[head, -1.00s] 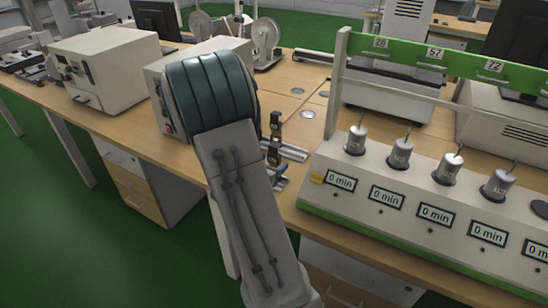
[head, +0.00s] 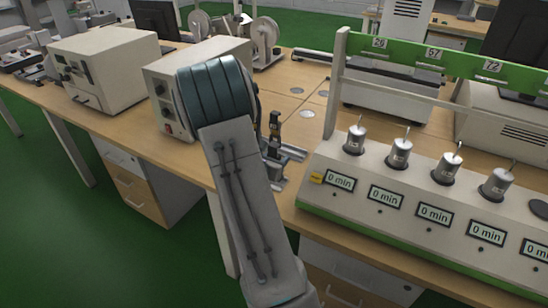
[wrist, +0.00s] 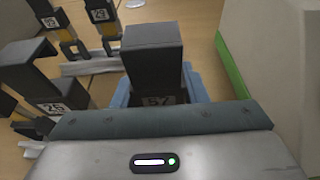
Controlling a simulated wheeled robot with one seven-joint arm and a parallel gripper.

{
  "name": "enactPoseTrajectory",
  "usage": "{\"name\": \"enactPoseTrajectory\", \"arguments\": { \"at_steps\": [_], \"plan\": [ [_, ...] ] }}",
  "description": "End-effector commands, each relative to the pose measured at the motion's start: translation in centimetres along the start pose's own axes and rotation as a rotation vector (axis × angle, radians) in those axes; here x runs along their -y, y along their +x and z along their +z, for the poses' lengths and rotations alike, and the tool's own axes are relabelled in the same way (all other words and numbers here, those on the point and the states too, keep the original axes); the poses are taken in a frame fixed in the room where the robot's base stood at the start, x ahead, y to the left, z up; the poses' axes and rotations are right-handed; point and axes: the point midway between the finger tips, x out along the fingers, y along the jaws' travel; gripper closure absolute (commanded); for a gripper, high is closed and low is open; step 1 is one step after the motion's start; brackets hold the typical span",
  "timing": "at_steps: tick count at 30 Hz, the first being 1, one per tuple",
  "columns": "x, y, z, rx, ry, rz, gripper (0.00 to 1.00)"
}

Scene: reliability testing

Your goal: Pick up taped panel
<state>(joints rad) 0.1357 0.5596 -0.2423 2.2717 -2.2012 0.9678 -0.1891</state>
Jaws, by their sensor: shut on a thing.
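In the wrist view, my gripper (wrist: 157,92) has light blue fingers on both sides of a dark, blocky piece, and it is shut on it. This piece, which I take to be the taped panel (wrist: 151,58), rises between the fingers and bears a white label that looks like 57. Its lower part is hidden by my gripper body. In the head view my arm hides the gripper and the held piece.
Similar dark pieces with number labels stand close by, one at the left (wrist: 50,108) and others at the back (wrist: 100,15). A pale tester with timer displays (head: 435,212) and a green numbered rail (head: 440,62) stands right. Pale instrument boxes (head: 105,70) stand left.

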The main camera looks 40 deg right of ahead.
Motion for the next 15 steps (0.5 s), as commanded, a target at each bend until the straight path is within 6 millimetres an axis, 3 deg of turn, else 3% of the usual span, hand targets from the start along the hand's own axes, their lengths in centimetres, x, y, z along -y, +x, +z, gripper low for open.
{"name": "enactPoseTrajectory", "arguments": {
  "at_steps": [7, 15],
  "plan": [
    [0.0, -0.4, 1.4, 0.003, 0.004, 0.0, 0.87],
    [-0.1, -1.9, 6.1, 0.004, 0.006, 0.002, 0.87]
  ]
}}
